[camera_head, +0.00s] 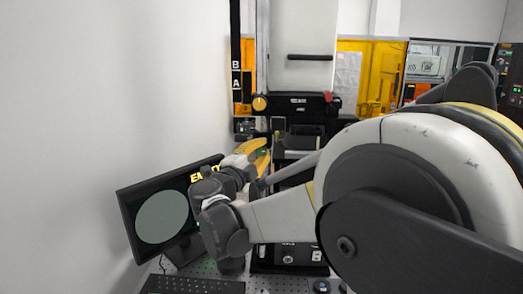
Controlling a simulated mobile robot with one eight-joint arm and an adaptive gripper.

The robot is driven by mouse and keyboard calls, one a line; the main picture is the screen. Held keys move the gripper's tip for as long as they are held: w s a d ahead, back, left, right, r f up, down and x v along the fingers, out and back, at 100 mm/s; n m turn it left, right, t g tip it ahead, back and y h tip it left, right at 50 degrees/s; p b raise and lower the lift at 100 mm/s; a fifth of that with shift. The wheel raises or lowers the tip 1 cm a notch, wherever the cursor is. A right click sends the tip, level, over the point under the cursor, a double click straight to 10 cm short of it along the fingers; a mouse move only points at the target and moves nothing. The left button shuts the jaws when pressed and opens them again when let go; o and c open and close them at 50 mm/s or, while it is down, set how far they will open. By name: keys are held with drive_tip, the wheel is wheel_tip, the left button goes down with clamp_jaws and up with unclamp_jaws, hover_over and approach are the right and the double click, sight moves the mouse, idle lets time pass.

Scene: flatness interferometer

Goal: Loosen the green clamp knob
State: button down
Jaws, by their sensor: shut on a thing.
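My gripper (262,153) shows small and far off, beyond my arm, with yellow fingers pointing away toward the dark instrument column. It is shut, and a small green spot shows between the fingers. This spot seems to be the green clamp knob (263,152), mostly covered by the fingers. My grey wrist hides the area just below and left of it. The dark instrument (300,103) stands behind the gripper, with a yellow-orange knob (259,103) higher up on its left side.
A monitor (125,205) showing a grey disc stands close to my wrist on the left. A keyboard (190,285) lies in front of it on a perforated table (290,284). My arm fills the right side. Orange panels (384,62) stand at the back.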

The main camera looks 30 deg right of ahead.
idle(0.3)
drive_tip(key=c, duration=1.1)
unclamp_jaws()
drive_tip(key=v, duration=1.2)
